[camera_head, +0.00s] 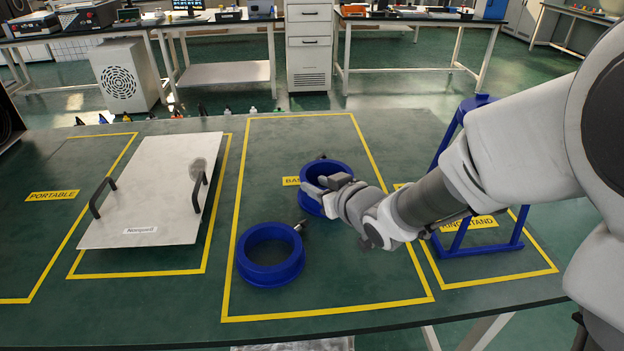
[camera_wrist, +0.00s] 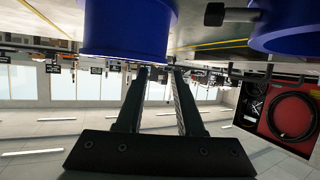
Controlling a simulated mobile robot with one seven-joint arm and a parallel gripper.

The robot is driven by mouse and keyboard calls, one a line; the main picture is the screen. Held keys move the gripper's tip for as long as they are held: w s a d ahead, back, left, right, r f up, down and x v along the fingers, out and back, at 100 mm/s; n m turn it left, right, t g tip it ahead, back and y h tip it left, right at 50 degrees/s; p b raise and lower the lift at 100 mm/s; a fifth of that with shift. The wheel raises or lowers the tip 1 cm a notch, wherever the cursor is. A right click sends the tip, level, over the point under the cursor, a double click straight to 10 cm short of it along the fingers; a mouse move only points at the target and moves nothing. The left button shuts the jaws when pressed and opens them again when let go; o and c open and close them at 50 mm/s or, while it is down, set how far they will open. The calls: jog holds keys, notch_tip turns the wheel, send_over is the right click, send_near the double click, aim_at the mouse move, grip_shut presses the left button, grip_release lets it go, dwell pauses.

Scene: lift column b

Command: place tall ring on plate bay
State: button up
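Two blue rings stand in the middle bay. The back ring (camera_head: 312,203) looks the taller of the two, and the arm partly hides it. The front ring (camera_head: 270,274) is lower and wider, with a dark knob on its side. My gripper (camera_head: 322,186) is at the back ring's rim. In the wrist view, the fingers (camera_wrist: 157,70) are apart and their tips meet the edge of a large blue ring (camera_wrist: 125,30). Whether they touch it I cannot tell. A white plate (camera_head: 150,195) with two dark handles lies in the yellow-outlined bay on the left (camera_head: 140,274); no "plate" label shows.
A blue frame stand (camera_head: 480,247) stands in the right bay, near my arm. A bay labelled PORTABLE (camera_head: 52,196) is empty at the far left. The middle bay's right front is clear.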

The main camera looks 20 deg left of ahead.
jog(key=p+v, duration=0.2)
jog(key=v, duration=0.7)
jog(key=d+r+m+t+h, duration=0.1)
jog(key=d+r+m+h, duration=0.25)
jog(key=d, duration=0.65)
jog(key=d+r+m+h, duration=0.25)
jog(key=d+h, duration=0.25)
jog(key=d, duration=0.5)
jog(key=s+d+m+g+h, duration=0.1)
jog(key=s+d+m+g, duration=0.1)
jog(key=s+d, duration=0.2)
jog(key=s+d+r+m+g+h, duration=0.1)
jog(key=s+d, duration=0.3)
jog(key=s, duration=0.6)
jog(key=shift+s+d+m+g, duration=0.2)
jog(key=shift+d+m+g, duration=0.15)
jog(key=shift+m, duration=0.45)
jog(key=shift+r, duration=0.1)
